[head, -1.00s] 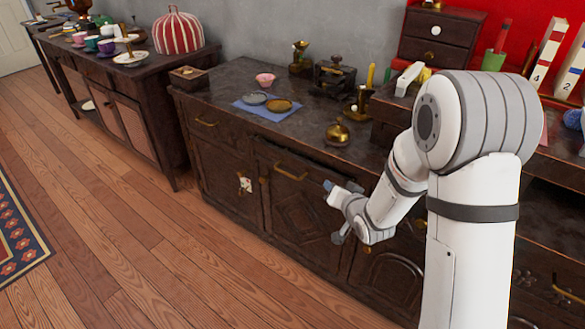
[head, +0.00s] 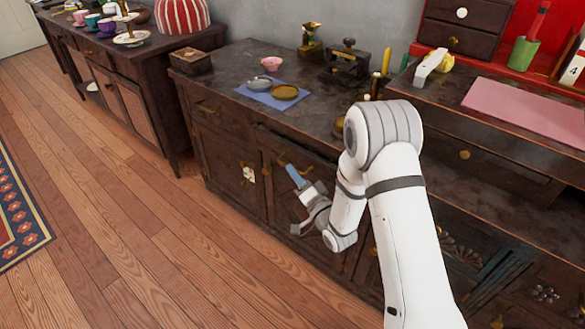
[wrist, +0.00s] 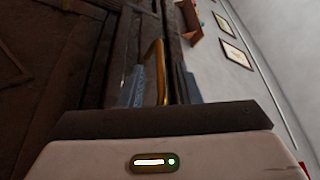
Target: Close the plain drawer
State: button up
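The drawer front (head: 268,145) is dark wood, under the countertop in the middle cabinet. A dark gap along its top suggests it stands slightly out. My gripper (head: 291,172) is at the drawer's brass handle and covers part of it in the head view. In the wrist view, the brass handle (wrist: 159,68) lies between the two blue fingers of my gripper (wrist: 161,88). The fingers are apart, with visible space on both sides of the handle. Whether either finger touches it I cannot tell.
The wooden floor (head: 130,240) in front is clear.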

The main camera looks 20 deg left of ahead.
jog(key=shift+x, duration=1.5)
jog(key=shift+c, duration=0.4)
grip_shut()
